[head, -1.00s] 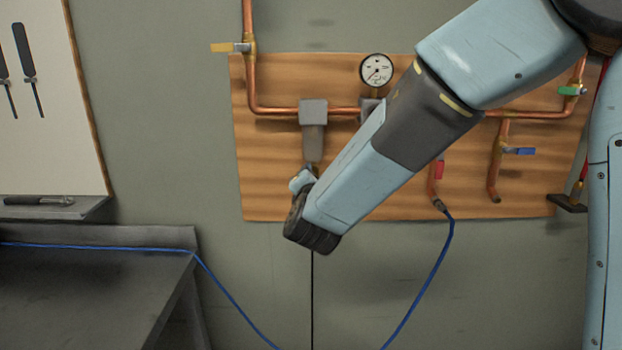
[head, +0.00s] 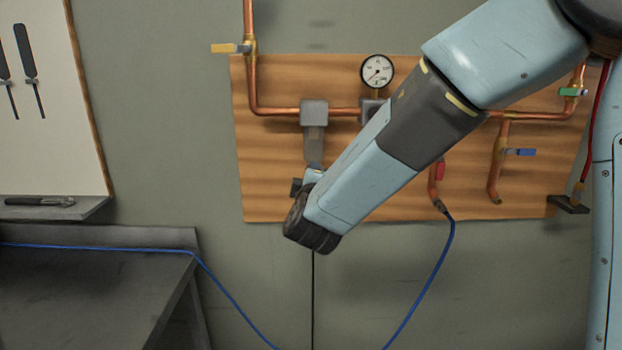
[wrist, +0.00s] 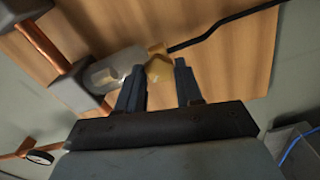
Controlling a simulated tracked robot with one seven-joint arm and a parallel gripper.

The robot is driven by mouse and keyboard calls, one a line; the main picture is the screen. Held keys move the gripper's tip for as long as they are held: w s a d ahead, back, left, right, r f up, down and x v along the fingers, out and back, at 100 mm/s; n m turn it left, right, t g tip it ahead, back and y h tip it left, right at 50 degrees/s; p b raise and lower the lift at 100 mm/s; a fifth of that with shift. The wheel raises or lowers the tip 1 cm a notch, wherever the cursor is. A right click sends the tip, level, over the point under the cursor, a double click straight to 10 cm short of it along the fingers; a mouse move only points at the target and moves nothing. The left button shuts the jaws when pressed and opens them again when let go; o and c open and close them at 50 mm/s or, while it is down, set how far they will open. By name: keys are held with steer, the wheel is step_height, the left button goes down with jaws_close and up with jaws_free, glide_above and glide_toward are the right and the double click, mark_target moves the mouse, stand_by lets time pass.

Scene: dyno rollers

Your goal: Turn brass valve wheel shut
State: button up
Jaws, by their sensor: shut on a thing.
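The brass piece (wrist: 158,68) sits at the end of the filter's pale bowl (wrist: 115,70) in the wrist view. A black line leaves from beside it. My gripper (wrist: 160,78) has its two dark fingers on either side of the brass piece and is shut on it. In the head view the filter's grey bowl (head: 315,140) hangs from the pipe, and my wrist (head: 312,225) is just below it. My arm hides the brass piece there, and only a little of my gripper shows.
Copper pipes (head: 280,110) run over the wooden board (head: 270,165), with a round gauge (head: 377,71) and several coloured-handled valves. A blue hose (head: 425,280) hangs below. A dark bench (head: 90,285) stands at the left. The wall below my wrist is mostly clear.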

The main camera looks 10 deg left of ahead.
steer(key=shift+d+f+m, duration=0.1)
steer(key=shift+m, duration=2)
steer(key=shift+d+f+m, duration=0.1)
steer(key=shift+m, duration=2)
steer(key=shift+a, duration=0.1)
steer(key=o, duration=1)
steer(key=shift+r, duration=0.15)
steer(key=shift+o, duration=0.2)
steer(key=v, duration=1.3)
steer(key=shift+s, duration=0.4)
